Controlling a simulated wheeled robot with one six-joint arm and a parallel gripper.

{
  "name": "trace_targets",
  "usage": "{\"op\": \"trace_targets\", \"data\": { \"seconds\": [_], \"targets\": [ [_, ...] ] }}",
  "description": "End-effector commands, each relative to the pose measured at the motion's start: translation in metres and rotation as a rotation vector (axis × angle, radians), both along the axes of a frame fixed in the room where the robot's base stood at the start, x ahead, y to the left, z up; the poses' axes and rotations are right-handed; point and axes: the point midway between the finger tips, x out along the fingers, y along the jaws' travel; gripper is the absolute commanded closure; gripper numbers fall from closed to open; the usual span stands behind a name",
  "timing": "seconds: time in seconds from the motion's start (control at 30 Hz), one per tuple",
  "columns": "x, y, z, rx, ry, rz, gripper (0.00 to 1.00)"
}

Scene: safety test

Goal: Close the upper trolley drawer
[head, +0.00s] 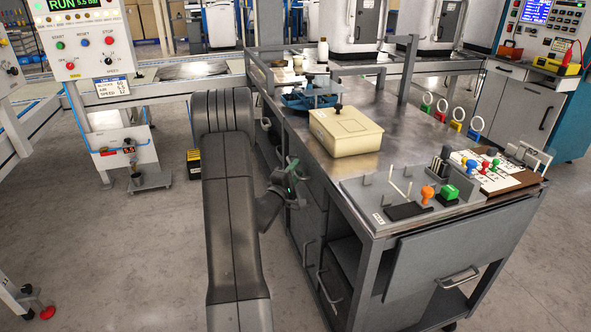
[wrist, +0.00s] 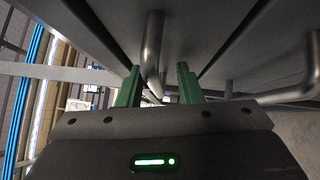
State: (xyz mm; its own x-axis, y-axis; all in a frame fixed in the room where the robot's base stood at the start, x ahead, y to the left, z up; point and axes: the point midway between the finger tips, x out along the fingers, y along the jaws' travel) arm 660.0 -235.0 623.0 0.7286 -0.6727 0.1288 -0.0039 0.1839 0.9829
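The grey trolley (head: 377,212) stands right of my arm, with drawer fronts and bar handles down its left side. My gripper (head: 294,178) is at that left side, just below the top edge. In the wrist view, a round metal drawer handle (wrist: 153,50) extends from a grey front (wrist: 195,30) into the space between the green fingers of my gripper (wrist: 160,85). The fingers are apart, with a visible gap beside the handle. My arm and gripper hide part of the drawer fronts, so how far the upper drawer stands out cannot be told.
Another bar handle (wrist: 290,92) is right of my fingers in the wrist view. A lidded cream box (head: 345,132), a blue fixture (head: 308,97) and small coloured parts (head: 448,192) are on the trolley top.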

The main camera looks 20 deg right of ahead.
Motion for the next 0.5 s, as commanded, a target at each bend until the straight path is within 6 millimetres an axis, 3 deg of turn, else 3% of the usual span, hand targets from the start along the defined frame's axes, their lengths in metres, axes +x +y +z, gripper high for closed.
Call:
{"op": "trace_targets", "data": {
  "seconds": [0.5],
  "targets": [
    [-0.076,0.074,-0.010,-0.004,-0.002,0.007,0.68]
  ]
}}
